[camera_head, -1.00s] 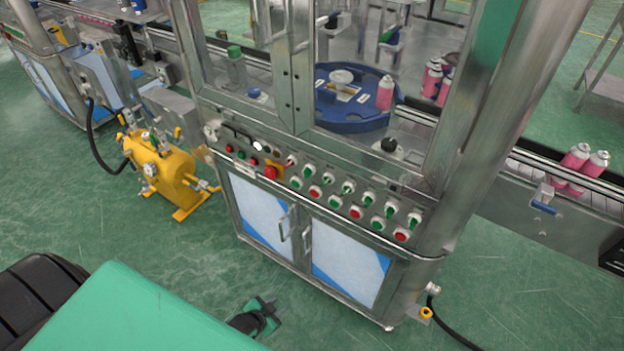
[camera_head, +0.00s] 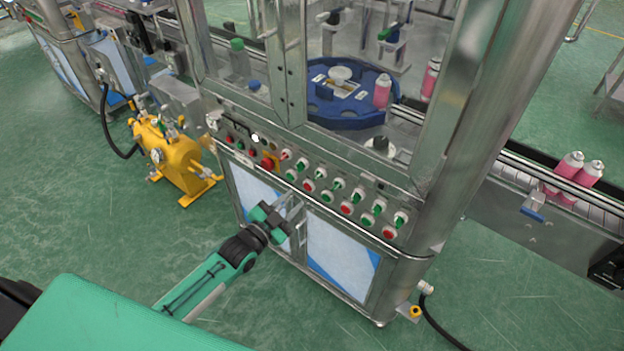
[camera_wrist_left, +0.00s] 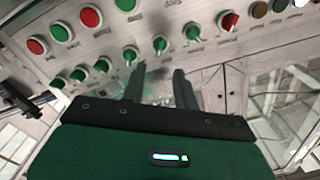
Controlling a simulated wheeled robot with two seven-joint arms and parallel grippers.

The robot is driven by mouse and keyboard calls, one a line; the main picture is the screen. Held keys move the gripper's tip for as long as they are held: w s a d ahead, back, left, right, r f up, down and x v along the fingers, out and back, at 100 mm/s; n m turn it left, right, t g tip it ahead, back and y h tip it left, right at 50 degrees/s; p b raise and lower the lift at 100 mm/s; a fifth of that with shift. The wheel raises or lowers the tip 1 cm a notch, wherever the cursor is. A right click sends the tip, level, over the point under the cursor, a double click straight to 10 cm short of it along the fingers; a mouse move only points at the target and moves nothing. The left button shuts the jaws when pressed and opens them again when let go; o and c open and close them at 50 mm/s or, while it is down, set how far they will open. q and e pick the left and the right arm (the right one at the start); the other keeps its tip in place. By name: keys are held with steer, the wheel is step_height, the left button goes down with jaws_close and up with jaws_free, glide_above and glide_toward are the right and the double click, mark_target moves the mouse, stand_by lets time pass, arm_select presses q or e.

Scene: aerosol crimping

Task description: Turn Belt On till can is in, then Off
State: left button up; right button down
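The control panel (camera_head: 326,183) of the crimping machine carries rows of red and green buttons and green-handled switches, and a red emergency knob (camera_head: 268,162). My left gripper (camera_head: 272,218) is in front of the cabinet doors, below the panel, touching no button that I can make out. In the left wrist view its two fingers (camera_wrist_left: 160,86) stand apart with nothing between them, and the buttons lie above them. A pink can (camera_head: 383,92) stands on the blue turntable (camera_head: 345,118) behind the glass. Pink cans (camera_head: 571,170) stand on the belt (camera_head: 525,170) at right. My right gripper is not in view.
The steel cabinet doors (camera_head: 340,250) with handles are right behind my gripper. A yellow tank (camera_head: 172,158) stands on the floor at left. A steel corner post (camera_head: 490,100) hides part of the belt. The green floor in front is open.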

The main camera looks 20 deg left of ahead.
mark_target(315, 179)
arm_select(q)
steer(key=p+x, duration=0.1)
steer(key=x, duration=0.9)
steer(key=shift+f, duration=0.1)
jaws_close()
